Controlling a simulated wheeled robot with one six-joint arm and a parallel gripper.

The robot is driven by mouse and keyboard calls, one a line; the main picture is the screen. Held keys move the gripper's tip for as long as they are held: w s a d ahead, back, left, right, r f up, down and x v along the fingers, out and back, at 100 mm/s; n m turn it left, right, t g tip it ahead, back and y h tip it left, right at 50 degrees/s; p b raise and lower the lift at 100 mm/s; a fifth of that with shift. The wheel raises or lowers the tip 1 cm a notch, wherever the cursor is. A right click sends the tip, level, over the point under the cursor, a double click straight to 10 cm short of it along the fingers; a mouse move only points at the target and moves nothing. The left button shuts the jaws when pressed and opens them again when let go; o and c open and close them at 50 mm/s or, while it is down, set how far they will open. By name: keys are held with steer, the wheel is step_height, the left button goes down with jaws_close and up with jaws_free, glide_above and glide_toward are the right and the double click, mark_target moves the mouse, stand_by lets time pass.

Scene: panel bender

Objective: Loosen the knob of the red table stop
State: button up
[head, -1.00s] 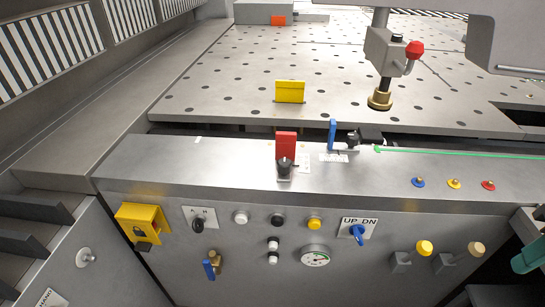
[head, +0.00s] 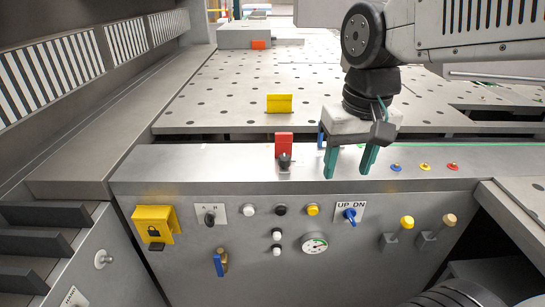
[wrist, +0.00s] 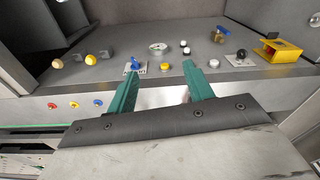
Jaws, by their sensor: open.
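The red table stop (head: 284,143) stands upright at the table's front edge in the head view. Its black knob (head: 284,161) sits low on its front side. My gripper (head: 350,170) is to the right of the stop, over the front ledge, with its two green fingers apart and pointing down. Nothing is between the fingers. In the wrist view my gripper (wrist: 160,68) is also open and empty, facing the control panel. I cannot make out the red stop or its knob in the wrist view.
A blue stop (head: 320,135) is partly hidden behind my gripper. A yellow stop (head: 279,103) stands farther back on the perforated table (head: 215,112). Switches and a gauge (head: 314,243) line the front panel below. The ledge (head: 215,165) left of the red stop is clear.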

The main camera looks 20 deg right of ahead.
steer(key=w+a+m, duration=0.1)
steer(key=w+m, duration=0.2)
steer(key=w, duration=1)
steer(key=m+g, duration=0.1)
steer(key=m, duration=0.1)
glide_above(285, 156)
steer(key=f, duration=0.4)
steer(key=shift+s+a, duration=0.1)
steer(key=shift+s, duration=0.3)
steer(key=shift+w+f, duration=0.25)
steer(key=shift+f, duration=0.05)
step_height(285, 156, down, 8)
steer(key=shift+r, duration=0.15)
steer(key=c, duration=1)
